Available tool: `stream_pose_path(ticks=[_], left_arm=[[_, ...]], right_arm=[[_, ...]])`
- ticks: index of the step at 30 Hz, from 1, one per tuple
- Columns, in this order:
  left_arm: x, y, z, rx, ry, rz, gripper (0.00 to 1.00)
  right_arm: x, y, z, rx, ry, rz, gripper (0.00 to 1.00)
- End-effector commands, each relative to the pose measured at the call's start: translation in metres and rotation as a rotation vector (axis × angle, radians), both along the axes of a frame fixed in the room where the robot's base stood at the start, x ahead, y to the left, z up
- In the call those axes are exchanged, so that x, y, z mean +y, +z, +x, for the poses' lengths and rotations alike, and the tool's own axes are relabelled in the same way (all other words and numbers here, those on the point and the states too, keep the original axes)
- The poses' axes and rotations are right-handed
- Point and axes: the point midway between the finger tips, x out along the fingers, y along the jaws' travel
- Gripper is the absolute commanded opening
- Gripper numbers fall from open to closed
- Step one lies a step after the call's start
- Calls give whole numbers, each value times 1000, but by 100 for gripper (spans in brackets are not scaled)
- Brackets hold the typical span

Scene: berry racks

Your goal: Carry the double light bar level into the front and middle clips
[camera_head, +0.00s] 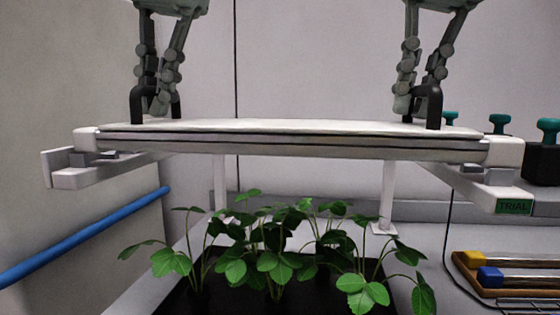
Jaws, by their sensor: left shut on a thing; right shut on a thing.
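The double light bar (290,127) is a long pale bar spanning the rack in the head view, looking close to level. It has a black handle near each end. My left gripper (153,98) is shut on the left handle (137,104). My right gripper (415,96) is shut on the right handle (435,108). Grey clip parts show under the bar at the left arm (92,158) and the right arm (478,170) of the rack. The bar's ends are right over these; I cannot tell whether they touch. The other clips are hidden or unclear.
Leafy plants (275,250) stand in a black tray below the bar. A blue pipe (85,236) runs at left. A green TRIAL label (514,207) is on the right rack arm. Teal-topped knobs (499,121) and a wooden tray (468,278) are at right.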

Motion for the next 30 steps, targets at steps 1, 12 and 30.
stream_pose_path(ticks=[1,12,30], left_arm=[[1,1,0,0,2,1,0],[0,0,0,0,1,1,30],[-3,15,0,-4,2,1,30]], right_arm=[[-1,1,0,-2,-2,1,0],[-1,0,0,0,-1,0,29],[0,0,0,0,0,0,29]])
